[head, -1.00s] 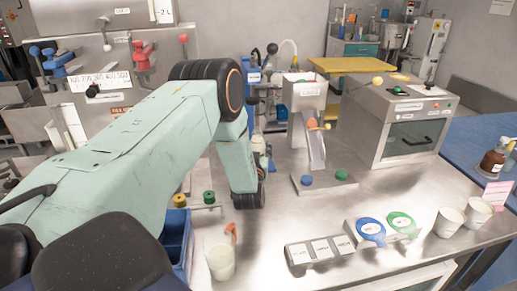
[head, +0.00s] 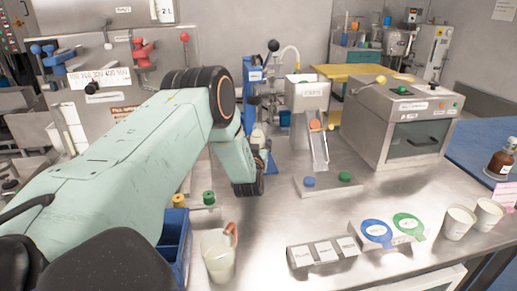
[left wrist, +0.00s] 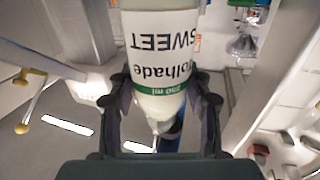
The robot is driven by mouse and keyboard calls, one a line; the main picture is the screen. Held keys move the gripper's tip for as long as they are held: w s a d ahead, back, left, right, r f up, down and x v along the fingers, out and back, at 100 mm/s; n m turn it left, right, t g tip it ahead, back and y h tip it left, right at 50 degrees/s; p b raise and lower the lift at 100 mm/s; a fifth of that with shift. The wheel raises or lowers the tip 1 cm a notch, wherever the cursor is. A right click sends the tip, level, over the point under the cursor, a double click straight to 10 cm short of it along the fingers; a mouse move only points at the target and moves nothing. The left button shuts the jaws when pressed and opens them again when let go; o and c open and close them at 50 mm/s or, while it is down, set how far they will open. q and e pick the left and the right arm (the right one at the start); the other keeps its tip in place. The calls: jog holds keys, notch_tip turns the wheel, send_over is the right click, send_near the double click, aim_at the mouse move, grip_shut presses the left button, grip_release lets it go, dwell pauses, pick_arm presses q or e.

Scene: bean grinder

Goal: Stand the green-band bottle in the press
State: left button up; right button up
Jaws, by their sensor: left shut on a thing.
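The green-band bottle (left wrist: 158,90) fills the upper middle of the left wrist view, its label upside down there. My left gripper (left wrist: 160,92) is shut on it, with dark fingers on both sides at the band. In the head view my left gripper (head: 258,160) is partly hidden by my own arm, and only a pale bit of the bottle (head: 259,137) shows. A blue upright stand with a black-knobbed lever, which looks like the press (head: 252,85), stands just behind the gripper. I cannot tell whether the bottle touches it. My right gripper is not in view.
A grey machine with a chute (head: 307,97) stands right of the gripper, with a steel oven-like box (head: 400,125) beyond. A pale jug (head: 217,258) and blue bin (head: 174,243) are at the front.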

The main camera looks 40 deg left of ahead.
pick_arm(q)
jog(key=shift+w+a+f, duration=0.1)
jog(key=shift+a, duration=0.3)
jog(key=shift+w+a+f+b, duration=0.3)
jog(key=shift+w+a+b, duration=0.15)
jog(key=shift+a+b, duration=0.2)
jog(key=shift+w+a+f, duration=0.15)
jog(key=shift+w+a, duration=0.05)
jog(key=shift+w, duration=0.05)
jog(key=shift+w+a+b, duration=0.1)
jog(key=shift+w+b, duration=0.15)
jog(key=shift+b, duration=0.25)
jog(key=shift+a+r, duration=0.2)
jog(key=shift+a, duration=0.1)
jog(key=shift+w+f, duration=0.15)
